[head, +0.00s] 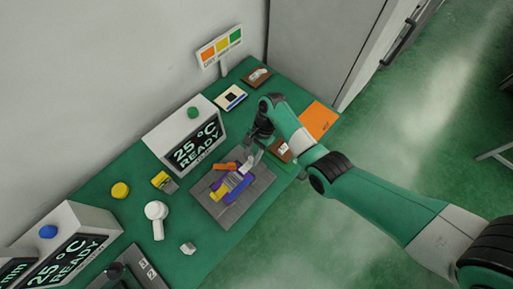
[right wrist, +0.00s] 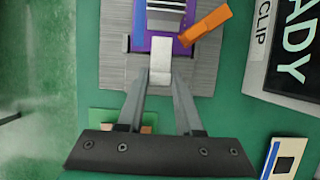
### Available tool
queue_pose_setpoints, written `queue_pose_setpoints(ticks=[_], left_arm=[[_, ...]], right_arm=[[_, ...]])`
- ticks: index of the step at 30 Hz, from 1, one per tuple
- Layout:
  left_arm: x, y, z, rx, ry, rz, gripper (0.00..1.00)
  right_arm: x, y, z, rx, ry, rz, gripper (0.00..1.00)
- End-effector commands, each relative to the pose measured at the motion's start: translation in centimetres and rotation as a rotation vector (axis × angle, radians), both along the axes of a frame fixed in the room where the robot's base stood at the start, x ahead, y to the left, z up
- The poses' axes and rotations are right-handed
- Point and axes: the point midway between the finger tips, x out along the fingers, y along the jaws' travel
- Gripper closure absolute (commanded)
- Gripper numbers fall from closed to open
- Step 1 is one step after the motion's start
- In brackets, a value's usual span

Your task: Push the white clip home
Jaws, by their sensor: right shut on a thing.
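The white clip (right wrist: 160,66) is between the fingertips of my right gripper (right wrist: 160,78) in the right wrist view, and the gripper is shut on it. The clip's far end is at the near edge of the purple fixture (right wrist: 182,48); I cannot tell how far in it sits. An orange lever (right wrist: 207,24) sticks out at an angle beside the clip. In the head view my right gripper (head: 253,150) is at the upper right of the purple fixture (head: 240,184), which has a yellow part (head: 218,195) at its lower end. My left gripper is not in view.
The fixture stands on a grey plate (head: 230,216) on the green table. A display box (head: 180,130) reading "25 °C READY" stands close behind it. A white round-headed object (head: 156,212) and a yellow knob (head: 120,190) are to the left. An orange sheet (head: 319,117) lies to the right.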

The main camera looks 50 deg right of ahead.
Motion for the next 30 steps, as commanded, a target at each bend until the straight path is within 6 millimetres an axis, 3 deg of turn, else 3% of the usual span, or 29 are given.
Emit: queue_pose_setpoints(ticks=[6,7,11,22,26,30], left_arm=[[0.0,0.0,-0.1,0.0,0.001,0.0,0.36],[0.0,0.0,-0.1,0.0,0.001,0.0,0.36],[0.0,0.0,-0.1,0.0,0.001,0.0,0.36],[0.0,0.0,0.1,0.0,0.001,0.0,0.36],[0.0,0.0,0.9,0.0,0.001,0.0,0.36],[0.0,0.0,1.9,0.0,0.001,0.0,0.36]], right_arm=[[0.0,0.0,0.1,0.002,-0.001,0.001,1.0],[0.0,0.0,0.1,0.002,-0.001,0.001,0.6],[0.0,-0.1,0.0,0.002,-0.001,0.001,0.37],[0.1,-0.2,0.5,0.001,-0.002,-0.001,0.35],[0.1,-1.0,2.5,0.001,-0.003,-0.002,0.35],[0.1,-2.3,5.7,0.0,-0.006,-0.002,0.35]])
